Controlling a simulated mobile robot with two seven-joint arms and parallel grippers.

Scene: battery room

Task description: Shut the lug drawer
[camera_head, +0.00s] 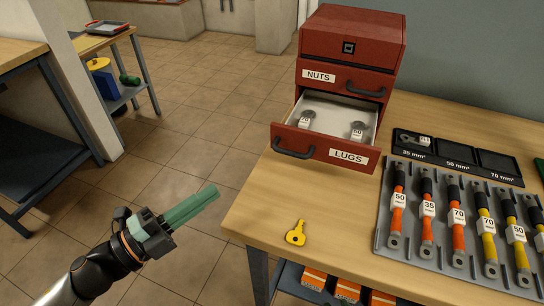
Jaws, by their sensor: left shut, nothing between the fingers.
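The lug drawer (318,145) is the bottom drawer of a red cabinet (352,40), labelled LUGS, with a dark handle at its left front. My left gripper (215,192) is shut and empty, with green fingers pointing up and right. It is left of the table edge, over the floor, lower left of the drawer handle and apart from it. My right gripper is not in view.
A grey tray (384,236) of tagged cables and a black sorting tray (405,152) stand to the right. The NUTS drawer (340,80) above is shut. Bare tabletop lies before the drawer.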

